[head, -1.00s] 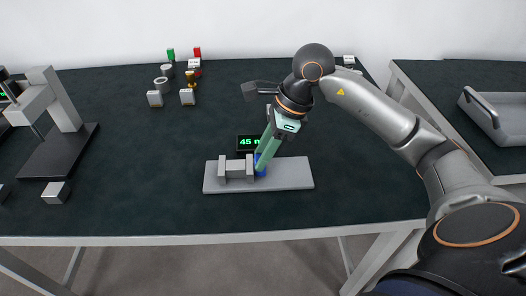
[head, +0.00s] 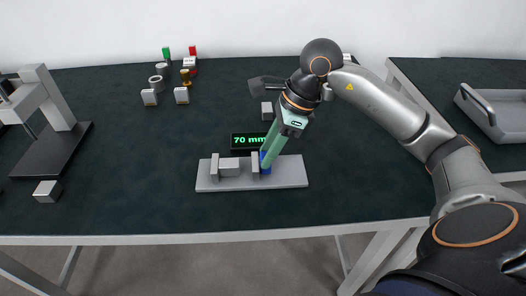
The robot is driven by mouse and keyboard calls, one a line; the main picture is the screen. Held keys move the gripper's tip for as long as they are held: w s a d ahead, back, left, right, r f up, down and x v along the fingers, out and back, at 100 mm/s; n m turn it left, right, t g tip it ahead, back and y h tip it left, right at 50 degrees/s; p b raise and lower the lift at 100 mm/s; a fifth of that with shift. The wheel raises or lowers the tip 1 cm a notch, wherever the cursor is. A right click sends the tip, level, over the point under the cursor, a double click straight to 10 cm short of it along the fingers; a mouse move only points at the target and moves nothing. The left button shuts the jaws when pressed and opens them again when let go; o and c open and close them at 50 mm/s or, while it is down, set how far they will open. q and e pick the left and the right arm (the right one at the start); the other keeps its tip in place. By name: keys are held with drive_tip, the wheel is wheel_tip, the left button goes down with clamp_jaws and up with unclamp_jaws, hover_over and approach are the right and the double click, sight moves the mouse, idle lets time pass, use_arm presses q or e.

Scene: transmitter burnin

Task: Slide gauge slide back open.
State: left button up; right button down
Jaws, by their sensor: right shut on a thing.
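The gauge is a light grey base plate (head: 290,172) on the dark table, with a fixed upright jaw (head: 215,164) at its left. A grey block (head: 230,167) lies beside that jaw. The gauge slide, an upright grey jaw (head: 255,165) with a blue part (head: 265,168), stands to the right, with a gap between it and the block. A display (head: 248,141) behind the base reads 70 mm in green. My right gripper (head: 266,162) points down with its green fingers shut on the blue part, which they partly hide. My left gripper is out of view.
A press-like stand (head: 55,125) is at the left, with a small metal block (head: 47,191) in front of it. Several small parts, including a cylinder (head: 156,82), stand at the back left. A grey tray (head: 495,120) is on the right table. The table in front of the gauge is clear.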

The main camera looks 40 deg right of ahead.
drive_tip(key=shift+s+d, duration=0.15)
drive_tip(key=shift+d, duration=0.25)
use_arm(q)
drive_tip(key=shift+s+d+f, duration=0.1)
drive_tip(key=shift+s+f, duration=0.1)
use_arm(e)
drive_tip(key=c, duration=0.5)
unclamp_jaws()
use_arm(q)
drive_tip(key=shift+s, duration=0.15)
use_arm(e)
drive_tip(key=shift+r, duration=0.15)
use_arm(q)
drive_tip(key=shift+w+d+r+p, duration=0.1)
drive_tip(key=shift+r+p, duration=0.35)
drive_tip(key=shift+p, duration=0.15)
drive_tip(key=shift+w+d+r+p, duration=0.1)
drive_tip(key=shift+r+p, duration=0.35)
drive_tip(key=shift+p, duration=0.15)
use_arm(e)
drive_tip(key=v, duration=1.2)
drive_tip(key=shift+s+r, duration=0.15)
drive_tip(key=shift+s, duration=0.05)
